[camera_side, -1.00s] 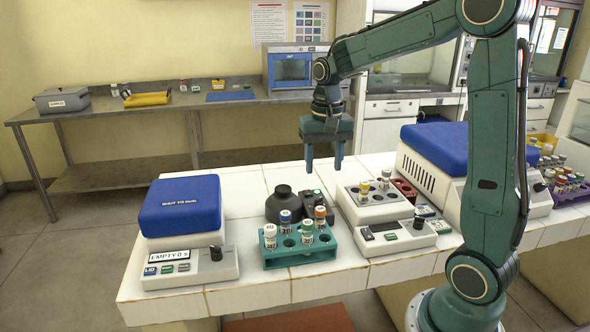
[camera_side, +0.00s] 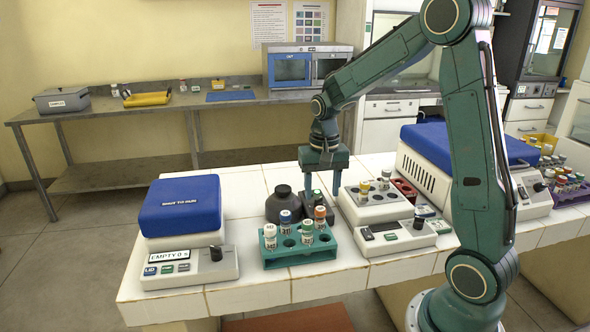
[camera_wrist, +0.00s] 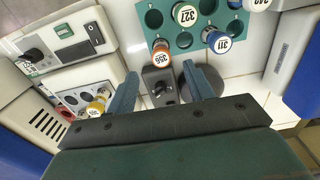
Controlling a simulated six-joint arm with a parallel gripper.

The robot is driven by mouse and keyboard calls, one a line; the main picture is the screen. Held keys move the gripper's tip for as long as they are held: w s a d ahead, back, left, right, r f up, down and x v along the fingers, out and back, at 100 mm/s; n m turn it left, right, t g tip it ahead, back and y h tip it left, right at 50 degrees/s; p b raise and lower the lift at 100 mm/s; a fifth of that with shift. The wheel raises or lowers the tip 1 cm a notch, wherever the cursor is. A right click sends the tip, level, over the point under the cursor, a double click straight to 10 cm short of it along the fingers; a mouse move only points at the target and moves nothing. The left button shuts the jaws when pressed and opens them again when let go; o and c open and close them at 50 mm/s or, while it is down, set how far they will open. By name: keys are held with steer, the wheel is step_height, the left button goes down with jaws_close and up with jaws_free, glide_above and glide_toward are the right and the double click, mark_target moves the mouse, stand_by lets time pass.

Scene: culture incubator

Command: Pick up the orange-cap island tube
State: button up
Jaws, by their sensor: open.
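The orange-cap tube (camera_side: 320,213) stands upright at the back right of the green rack (camera_side: 300,257) on the tiled island bench. In the wrist view the orange-cap tube (camera_wrist: 161,52) shows just beyond the fingertips, in a hole at the near edge of the green rack (camera_wrist: 205,12). My gripper (camera_side: 322,190) is open and empty, pointing down, above and behind the rack. In the wrist view its two fingers (camera_wrist: 160,78) stand apart, with a small dark knobbed device (camera_wrist: 160,88) visible between them. The tube is not between the fingers.
Blue-, green- and white-cap tubes (camera_side: 285,220) share the rack. A dark round device (camera_side: 283,204) stands behind it. A white block with tubes (camera_side: 372,203) is close on the right; a blue-lidded device (camera_side: 180,207) is on the left.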

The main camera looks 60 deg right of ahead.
mark_target(320, 208)
steer(key=shift+f, duration=0.9)
steer(key=shift+f, duration=2.6)
steer(key=c, duration=1.1)
steer(key=shift+o, duration=0.2)
steer(key=shift+r, duration=0.15)
step_height(320, 208, up, 20)
steer(key=shift+w, duration=0.15)
